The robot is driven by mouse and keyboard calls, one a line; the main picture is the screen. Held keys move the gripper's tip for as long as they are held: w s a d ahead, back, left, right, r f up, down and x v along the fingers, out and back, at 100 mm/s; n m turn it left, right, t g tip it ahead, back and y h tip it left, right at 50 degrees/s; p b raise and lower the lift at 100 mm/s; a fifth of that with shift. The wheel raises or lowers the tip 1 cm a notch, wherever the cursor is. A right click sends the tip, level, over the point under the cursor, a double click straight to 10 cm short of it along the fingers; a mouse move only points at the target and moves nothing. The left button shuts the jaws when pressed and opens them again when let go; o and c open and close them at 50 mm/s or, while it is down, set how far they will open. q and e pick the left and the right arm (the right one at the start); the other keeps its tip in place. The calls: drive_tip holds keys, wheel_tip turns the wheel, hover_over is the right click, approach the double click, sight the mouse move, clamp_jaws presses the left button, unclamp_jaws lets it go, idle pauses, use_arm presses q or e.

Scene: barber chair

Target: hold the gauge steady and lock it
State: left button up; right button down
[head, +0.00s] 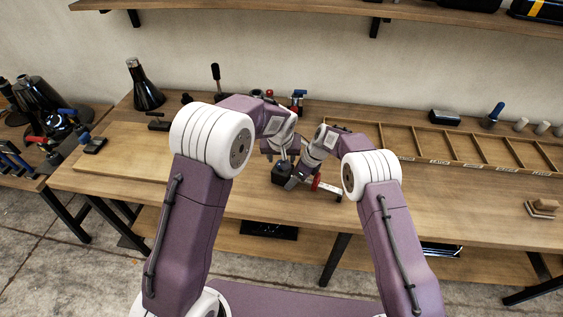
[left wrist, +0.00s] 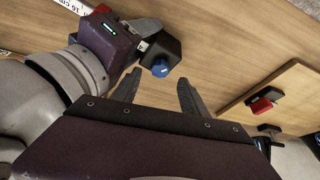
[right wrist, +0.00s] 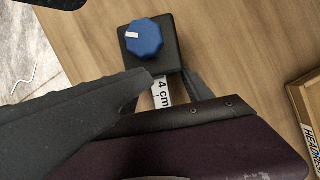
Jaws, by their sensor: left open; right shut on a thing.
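The gauge is a black block (head: 282,174) with a ruler strip (head: 328,188) and a red part on the strip. It lies on the workbench (head: 240,205). In the right wrist view its blue knob (right wrist: 144,37) tops the block, and a strip marked "4 cm" (right wrist: 162,92) runs between my fingers. My right gripper (right wrist: 168,78) is shut on the gauge beside the block; the exact contact is partly hidden. My left gripper (head: 282,153) is open above the block. In the left wrist view the blue knob (left wrist: 161,68) shows just beyond my left gripper's (left wrist: 160,82) spread fingers, apart from them.
A divided wooden tray (head: 440,161) lies to the right. A pale board (head: 125,152) lies at the left with a small black and red item (left wrist: 262,104). A black flask (head: 145,90) and several tools stand behind. The bench front is mostly clear.

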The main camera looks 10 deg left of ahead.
use_arm(q)
drive_tip(key=x, duration=0.5)
drive_tip(key=shift+r, duration=0.1)
clamp_jaws()
drive_tip(key=shift+m, duration=0.3)
drive_tip(key=m, duration=0.2)
drive_tip(key=m+h, duration=0.1)
drive_tip(key=m, duration=0.1)
drive_tip(key=m+h, duration=0.1)
drive_tip(key=shift+a+m, duration=0.3)
drive_tip(key=shift+m, duration=0.1)
drive_tip(key=m+g+h, duration=0.1)
drive_tip(key=m, duration=0.2)
drive_tip(key=m+g+h, duration=0.1)
drive_tip(key=m, duration=0.2)
drive_tip(key=shift+w+a+m, duration=0.15)
drive_tip(key=shift+w+m, duration=0.05)
drive_tip(key=shift+m, duration=0.2)
